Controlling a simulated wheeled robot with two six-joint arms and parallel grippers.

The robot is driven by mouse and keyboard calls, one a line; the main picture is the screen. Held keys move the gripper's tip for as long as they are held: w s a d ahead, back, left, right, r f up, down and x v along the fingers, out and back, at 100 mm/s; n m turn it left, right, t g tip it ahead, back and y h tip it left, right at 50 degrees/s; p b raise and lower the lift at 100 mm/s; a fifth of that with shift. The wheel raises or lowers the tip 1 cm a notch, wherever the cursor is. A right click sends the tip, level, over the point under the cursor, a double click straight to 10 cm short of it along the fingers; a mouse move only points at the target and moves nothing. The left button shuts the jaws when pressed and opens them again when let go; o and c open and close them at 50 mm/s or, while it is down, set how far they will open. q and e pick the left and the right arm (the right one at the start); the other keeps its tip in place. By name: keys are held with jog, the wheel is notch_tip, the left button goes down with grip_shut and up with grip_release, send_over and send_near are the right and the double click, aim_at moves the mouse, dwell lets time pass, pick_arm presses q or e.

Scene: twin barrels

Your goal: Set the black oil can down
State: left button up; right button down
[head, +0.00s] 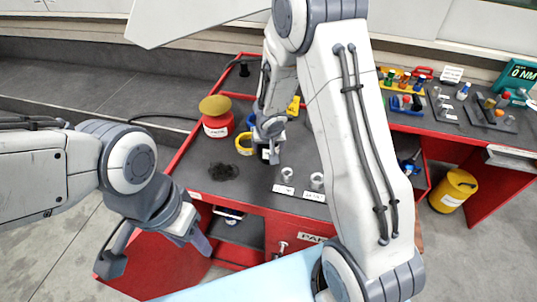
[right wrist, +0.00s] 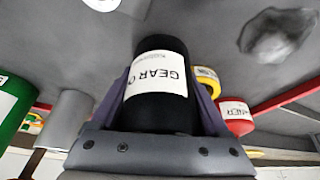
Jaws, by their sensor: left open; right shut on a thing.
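The black oil can (right wrist: 160,105) fills the middle of the right wrist view, with a white label reading "GEAR O…". My right gripper (right wrist: 158,112) is shut on it, one finger along each side. In the head view my right gripper (head: 270,132) is over the dark worktop (head: 250,190), and the can is mostly hidden by it and the arm. I cannot tell whether the can's base touches the worktop. My left gripper (head: 155,250) is open and empty, in front of the bench's left corner.
A dark tangled patch (head: 223,172) and small metal pieces (head: 317,180) lie nearer. A yellow barrel (head: 453,190) stands on the floor at right.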

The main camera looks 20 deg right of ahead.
jog(key=shift+f+b, duration=0.45)
jog(key=shift+f, duration=0.75)
jog(key=shift+f, duration=0.2)
grip_release()
